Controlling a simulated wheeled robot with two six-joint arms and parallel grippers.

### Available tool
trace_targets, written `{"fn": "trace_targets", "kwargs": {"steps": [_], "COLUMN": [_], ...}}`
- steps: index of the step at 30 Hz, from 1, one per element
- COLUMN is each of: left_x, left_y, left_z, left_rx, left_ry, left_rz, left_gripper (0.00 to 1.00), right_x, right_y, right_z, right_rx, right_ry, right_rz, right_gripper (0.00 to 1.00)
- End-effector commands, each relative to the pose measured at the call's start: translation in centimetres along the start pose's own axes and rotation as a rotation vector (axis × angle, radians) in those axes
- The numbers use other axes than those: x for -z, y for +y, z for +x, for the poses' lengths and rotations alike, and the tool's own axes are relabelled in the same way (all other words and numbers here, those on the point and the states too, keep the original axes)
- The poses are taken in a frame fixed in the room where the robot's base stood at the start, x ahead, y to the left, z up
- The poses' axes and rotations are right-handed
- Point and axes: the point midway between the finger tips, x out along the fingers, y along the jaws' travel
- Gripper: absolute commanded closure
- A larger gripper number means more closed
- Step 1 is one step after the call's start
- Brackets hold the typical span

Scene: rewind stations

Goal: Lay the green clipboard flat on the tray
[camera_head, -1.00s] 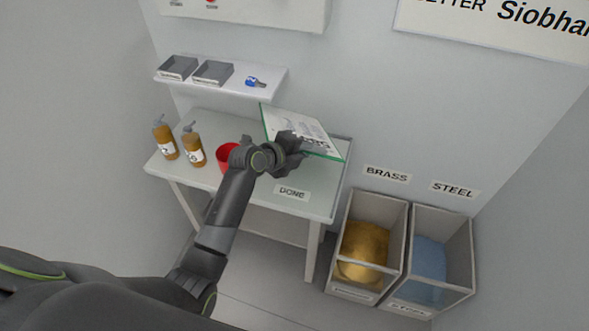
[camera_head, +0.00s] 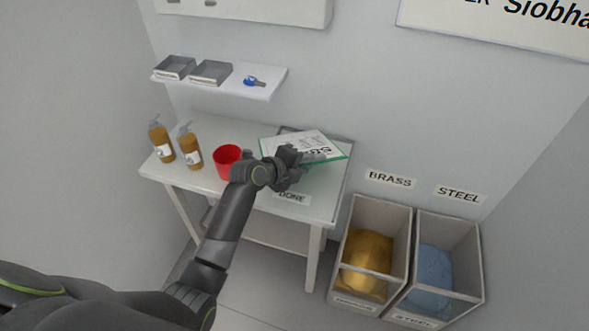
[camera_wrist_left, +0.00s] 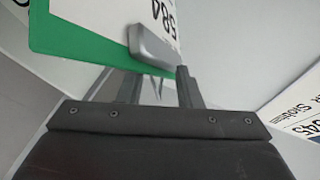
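The green clipboard (camera_head: 330,156) with white paper is at the back right of the table, above the grey tray (camera_head: 345,149). It looks slightly tilted and covers most of the tray; whether it touches it, I cannot tell. My left gripper (camera_head: 292,158) is at the clipboard's near edge. In the left wrist view, the clipboard's green edge (camera_wrist_left: 75,42) and silver clip lie at the fingertips of my left gripper (camera_wrist_left: 160,80). The fingers appear shut on the clip end, one finger partly hidden by the board. My right gripper is not in view.
A red cup (camera_head: 227,160) stands just left of my left wrist. Two amber pump bottles (camera_head: 188,150) stand at the table's left. A DONE label (camera_head: 292,198) lies in front. A wall shelf (camera_head: 225,84) hangs behind; BRASS and STEEL bins (camera_head: 375,255) stand right.

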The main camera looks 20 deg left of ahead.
Motion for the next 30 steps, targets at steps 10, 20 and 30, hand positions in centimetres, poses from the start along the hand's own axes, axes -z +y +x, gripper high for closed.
{"fn": "trace_targets", "kwargs": {"steps": [10, 20, 30], "left_x": [0.0, -0.1, 0.0], "left_y": [-0.2, -0.4, -0.2], "left_z": [-0.8, -4.8, -8.0], "left_rx": [0.002, 0.003, 0.002], "left_ry": [-0.002, -0.002, -0.001], "left_rz": [0.001, 0.002, 0.001], "left_gripper": [0.69, 0.69, 0.69], "right_x": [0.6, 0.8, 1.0], "right_y": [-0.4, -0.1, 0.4], "right_z": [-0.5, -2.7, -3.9], "right_rx": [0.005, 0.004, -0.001], "right_ry": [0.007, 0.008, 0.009], "right_rz": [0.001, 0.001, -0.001], "right_gripper": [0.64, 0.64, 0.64]}}
